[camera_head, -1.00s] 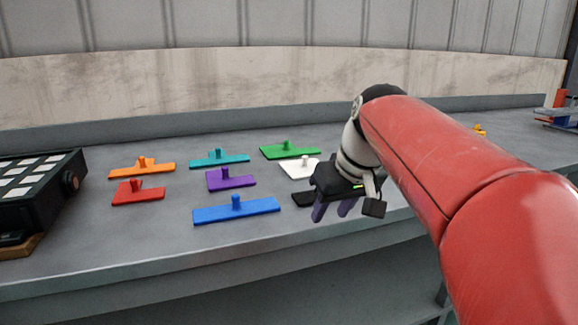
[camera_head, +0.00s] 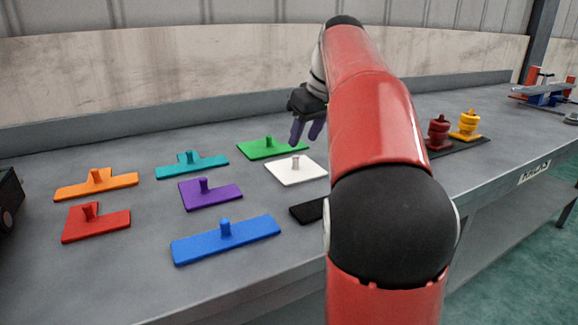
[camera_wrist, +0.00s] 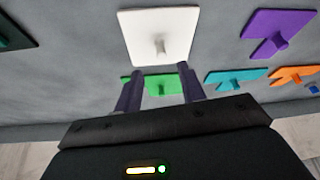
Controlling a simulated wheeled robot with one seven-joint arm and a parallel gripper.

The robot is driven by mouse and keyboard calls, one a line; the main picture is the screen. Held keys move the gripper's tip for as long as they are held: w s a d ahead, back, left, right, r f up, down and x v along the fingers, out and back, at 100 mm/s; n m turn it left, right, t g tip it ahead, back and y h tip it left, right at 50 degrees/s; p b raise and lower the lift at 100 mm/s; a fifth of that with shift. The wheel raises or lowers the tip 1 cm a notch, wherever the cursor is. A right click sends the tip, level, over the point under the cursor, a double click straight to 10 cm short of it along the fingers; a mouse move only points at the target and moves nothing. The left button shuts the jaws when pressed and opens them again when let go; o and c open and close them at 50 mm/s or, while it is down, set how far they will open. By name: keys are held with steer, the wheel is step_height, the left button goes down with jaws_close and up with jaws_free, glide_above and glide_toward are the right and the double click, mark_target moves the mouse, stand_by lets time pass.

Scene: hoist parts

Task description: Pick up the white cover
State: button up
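The white cover (camera_head: 296,170) is a flat square plate with a short upright knob. It lies on the grey bench, between the green cover and the black one. In the wrist view the white cover (camera_wrist: 150,28) lies just beyond my fingertips, its knob pointing between them. My gripper (camera_head: 307,140) is above the bench, over the far side of the white cover, and apart from it. In the wrist view my gripper (camera_wrist: 158,88) has its two purple fingers spread with nothing between them.
Around it lie green (camera_head: 270,148), purple (camera_head: 210,195), teal (camera_head: 191,165), blue (camera_head: 226,240), orange (camera_head: 96,184), red (camera_head: 95,223) and black (camera_head: 307,211) covers. Red (camera_head: 438,133) and yellow (camera_head: 467,125) stacked parts stand at right. A low wall (camera_head: 150,90) backs the bench.

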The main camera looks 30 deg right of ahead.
mark_target(297, 157)
steer(key=b+x, duration=0.1)
steer(key=x, duration=0.5)
steer(key=shift+a+f, duration=0.2)
steer(key=shift+f, duration=0.15)
steer(key=shift+s, duration=0.1)
jaws_close()
